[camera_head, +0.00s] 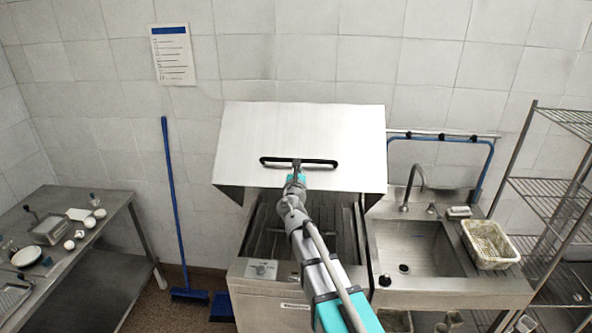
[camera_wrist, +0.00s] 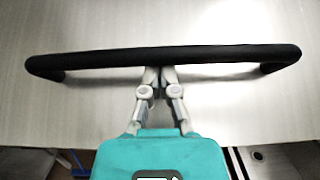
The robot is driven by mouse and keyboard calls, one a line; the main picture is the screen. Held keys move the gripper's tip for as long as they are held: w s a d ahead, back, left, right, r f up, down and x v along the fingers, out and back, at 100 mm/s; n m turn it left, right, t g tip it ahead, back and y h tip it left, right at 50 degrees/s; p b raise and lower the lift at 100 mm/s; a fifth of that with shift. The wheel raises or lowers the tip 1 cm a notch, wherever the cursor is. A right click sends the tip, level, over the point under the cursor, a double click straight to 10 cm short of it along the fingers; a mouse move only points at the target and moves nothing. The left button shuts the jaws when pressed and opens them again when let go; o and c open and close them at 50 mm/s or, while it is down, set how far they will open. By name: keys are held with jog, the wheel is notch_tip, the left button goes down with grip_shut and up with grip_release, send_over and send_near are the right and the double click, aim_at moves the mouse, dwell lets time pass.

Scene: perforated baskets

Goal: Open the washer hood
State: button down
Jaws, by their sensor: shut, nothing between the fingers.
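The washer hood (camera_head: 300,130) is a brushed steel cover, raised and tilted above the washer (camera_head: 280,290), whose rack area shows below it. A black bar handle (camera_head: 325,163) runs across the hood's front and also shows in the wrist view (camera_wrist: 220,55). My gripper (camera_head: 297,165) is at the middle of the handle. In the wrist view my gripper (camera_wrist: 160,72) has its fingers together, with the tips at the handle's lower edge, partly hidden behind it. Nothing shows between the fingers. I cannot tell whether the tips touch the bar.
A sink (camera_head: 410,245) with a tap and a perforated basket (camera_head: 488,243) stands right of the washer. A wire shelf (camera_head: 550,190) is at the far right. A steel table (camera_head: 90,250) with dishes is at left. A blue broom (camera_head: 175,200) leans on the wall.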

jog(key=w+r+p, duration=0.1)
jog(key=r+p, duration=0.1)
jog(key=r, duration=0.1)
jog(key=w+r+p, duration=0.1)
jog(key=r+p, duration=0.2)
jog(key=w+r+p, duration=0.2)
jog(key=shift+d+r+p, duration=0.2)
jog(key=shift+r+p, duration=0.2)
jog(key=shift+s+r, duration=0.1)
jog(key=shift+s, duration=0.1)
